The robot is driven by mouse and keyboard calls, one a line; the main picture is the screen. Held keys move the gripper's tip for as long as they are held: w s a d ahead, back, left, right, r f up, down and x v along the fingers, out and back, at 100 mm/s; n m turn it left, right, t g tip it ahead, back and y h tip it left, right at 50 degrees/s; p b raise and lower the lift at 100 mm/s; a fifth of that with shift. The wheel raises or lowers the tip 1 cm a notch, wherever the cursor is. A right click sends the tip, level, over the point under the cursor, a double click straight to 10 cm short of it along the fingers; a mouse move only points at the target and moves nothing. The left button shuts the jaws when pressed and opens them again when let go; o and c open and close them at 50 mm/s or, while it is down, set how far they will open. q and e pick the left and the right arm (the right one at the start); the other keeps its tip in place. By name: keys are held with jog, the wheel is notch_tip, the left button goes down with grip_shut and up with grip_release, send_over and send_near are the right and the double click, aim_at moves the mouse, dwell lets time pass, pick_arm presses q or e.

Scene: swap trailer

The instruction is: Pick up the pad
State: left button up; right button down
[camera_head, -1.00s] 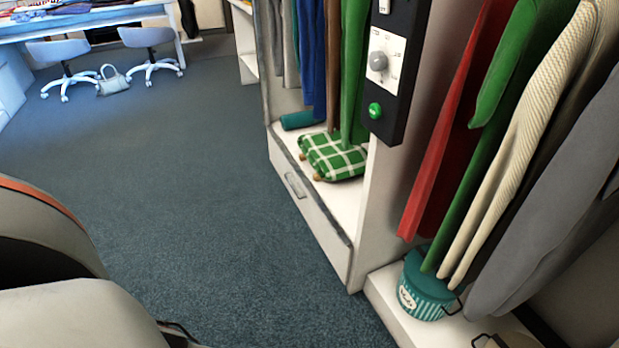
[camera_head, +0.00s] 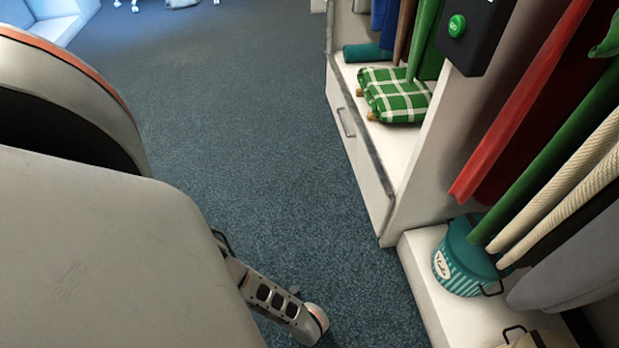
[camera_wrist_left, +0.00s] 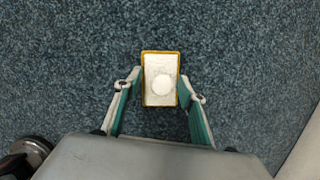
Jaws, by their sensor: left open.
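A small rectangular pad (camera_wrist_left: 161,66) with a yellow-orange rim, a pale grey face and a white round spot lies on the blue-grey carpet in the left wrist view. My left gripper (camera_wrist_left: 159,83) is open, with one finger on each side of the pad's near part in that view. I cannot tell how high the fingers are above the floor or whether they touch the pad. In the head view, part of my left gripper (camera_head: 288,311) shows at the bottom, and my arm hides much of the left side. I do not see the pad there. My right gripper is not in view.
A white wardrobe with a drawer (camera_head: 357,138) stands at the right. The carpet (camera_head: 265,130) between is clear.

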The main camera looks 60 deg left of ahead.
pick_arm(q)
jog(key=shift+w, duration=0.2)
grip_shut()
